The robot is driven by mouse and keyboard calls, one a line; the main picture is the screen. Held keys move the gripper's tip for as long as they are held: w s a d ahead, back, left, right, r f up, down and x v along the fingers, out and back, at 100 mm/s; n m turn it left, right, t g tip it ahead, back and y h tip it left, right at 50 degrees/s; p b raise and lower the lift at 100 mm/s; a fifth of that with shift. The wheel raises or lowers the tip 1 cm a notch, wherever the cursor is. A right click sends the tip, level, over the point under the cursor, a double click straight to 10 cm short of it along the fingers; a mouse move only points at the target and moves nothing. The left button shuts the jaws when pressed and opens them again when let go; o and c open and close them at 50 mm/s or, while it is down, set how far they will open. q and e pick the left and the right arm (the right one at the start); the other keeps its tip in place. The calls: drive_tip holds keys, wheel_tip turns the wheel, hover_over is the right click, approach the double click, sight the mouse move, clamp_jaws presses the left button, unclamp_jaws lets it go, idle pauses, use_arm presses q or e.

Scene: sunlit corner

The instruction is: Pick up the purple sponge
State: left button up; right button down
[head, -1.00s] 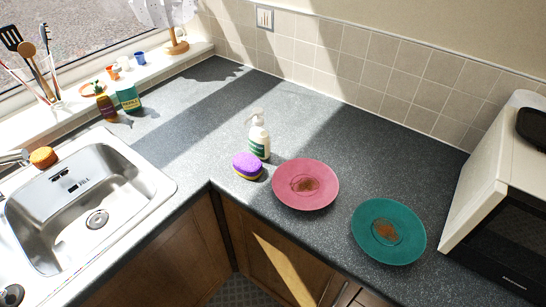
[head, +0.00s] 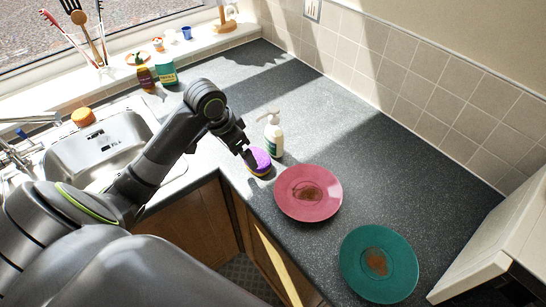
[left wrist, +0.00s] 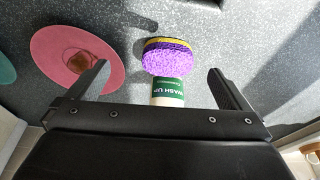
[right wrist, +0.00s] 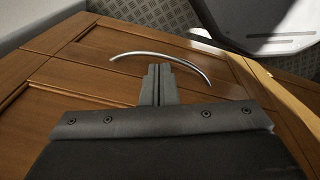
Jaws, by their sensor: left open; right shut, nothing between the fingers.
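The purple sponge (head: 258,161) has a yellow layer and lies on the grey worktop, just in front of a white pump bottle. In the left wrist view the sponge (left wrist: 168,57) sits between and beyond the fingers. My left gripper (head: 244,150) is open beside the sponge, and its hand covers part of the sponge's left side in the head view; the left gripper (left wrist: 167,80) holds nothing. My right gripper (right wrist: 158,70) is shut and empty, low in front of a wooden cupboard door.
The white pump bottle (head: 274,136) stands right behind the sponge. A pink plate (head: 308,205) and a teal plate (head: 378,250), both stained, lie to the right. A sink (head: 95,150) is at left. A curved door handle (right wrist: 160,56) is near my right fingers.

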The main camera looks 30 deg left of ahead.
use_arm(q)
wheel_tip(320, 180, up, 6)
drive_tip(key=w+a, duration=0.2)
drive_tip(key=p, duration=0.2)
approach(256, 157)
drive_tip(key=shift+m, duration=0.3)
drive_tip(key=x, duration=0.5)
drive_tip(key=shift+s+a, duration=0.2)
drive_tip(key=shift+a, duration=0.1)
drive_tip(key=x, duration=0.1)
drive_tip(key=p+x, duration=0.1)
drive_tip(key=x, duration=0.2)
drive_tip(key=shift+w+d+f+p, duration=0.2)
drive_tip(key=shift+d+f+p, duration=0.05)
drive_tip(key=shift+d+p, duration=0.05)
drive_tip(key=shift+f, duration=0.35)
drive_tip(key=c, duration=0.7)
drive_tip(key=shift+r, duration=0.1)
